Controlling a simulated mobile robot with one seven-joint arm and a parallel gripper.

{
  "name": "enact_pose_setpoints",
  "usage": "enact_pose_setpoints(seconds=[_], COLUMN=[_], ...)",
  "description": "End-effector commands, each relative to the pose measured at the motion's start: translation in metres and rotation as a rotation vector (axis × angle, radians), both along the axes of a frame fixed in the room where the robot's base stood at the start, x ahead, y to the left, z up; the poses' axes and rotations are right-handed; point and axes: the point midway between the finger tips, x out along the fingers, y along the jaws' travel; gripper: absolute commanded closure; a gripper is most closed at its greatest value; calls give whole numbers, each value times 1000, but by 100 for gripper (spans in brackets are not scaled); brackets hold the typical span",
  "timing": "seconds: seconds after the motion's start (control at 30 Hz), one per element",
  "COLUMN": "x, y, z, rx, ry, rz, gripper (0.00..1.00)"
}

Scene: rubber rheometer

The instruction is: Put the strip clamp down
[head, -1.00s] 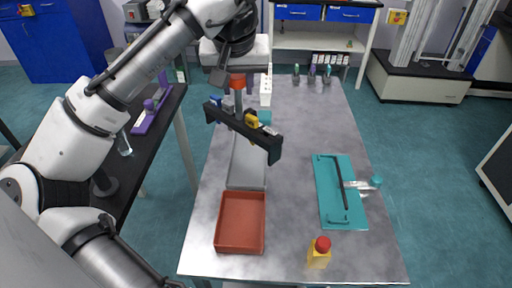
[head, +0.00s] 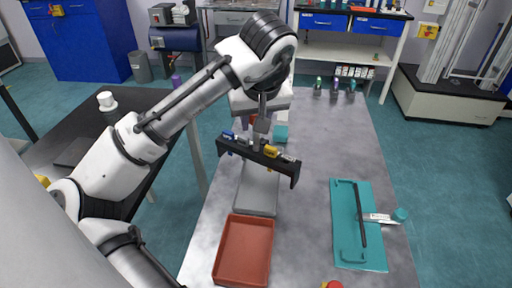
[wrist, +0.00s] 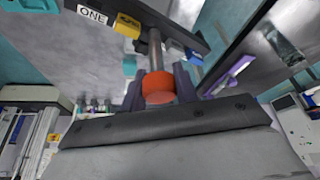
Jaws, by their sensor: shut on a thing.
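The strip clamp is a long black bar (head: 283,168) with small blue, grey and yellow pieces along it and a metal post with a red-orange knob. My gripper (head: 263,116) is shut on the clamp's upright at the knob. In the wrist view, the knob (wrist: 158,88) sits between the two dark fingers, and the bar (wrist: 143,12) lies beyond it with a "ONE" label. In the head view, the bar overlaps the grey tray (head: 256,200) on the table and appears to hang above it. Its exact height is hard to tell.
A red-brown tray (head: 243,252) lies in front of the grey one on the grey table (head: 312,150). A teal board (head: 345,225) with a dark arm lies to the right. A red-topped item (head: 333,284) shows at the bottom edge. The table's middle is clear.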

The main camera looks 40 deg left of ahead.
Motion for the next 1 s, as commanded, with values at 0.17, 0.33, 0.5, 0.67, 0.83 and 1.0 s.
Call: enact_pose_setpoints(seconds=[0.17,0.33,0.5,0.67,0.83,1.0], x=[0,0,0,0,0,0], y=[0,0,0,0,0,0], z=[-31,-45,-68,-79,-79,-83], rx=[1,0,0,1,0,-1], ry=[0,0,1,-1,-1,-1], rz=[1,1,0,0,0,0], gripper=[100,100,100,100,100,100])
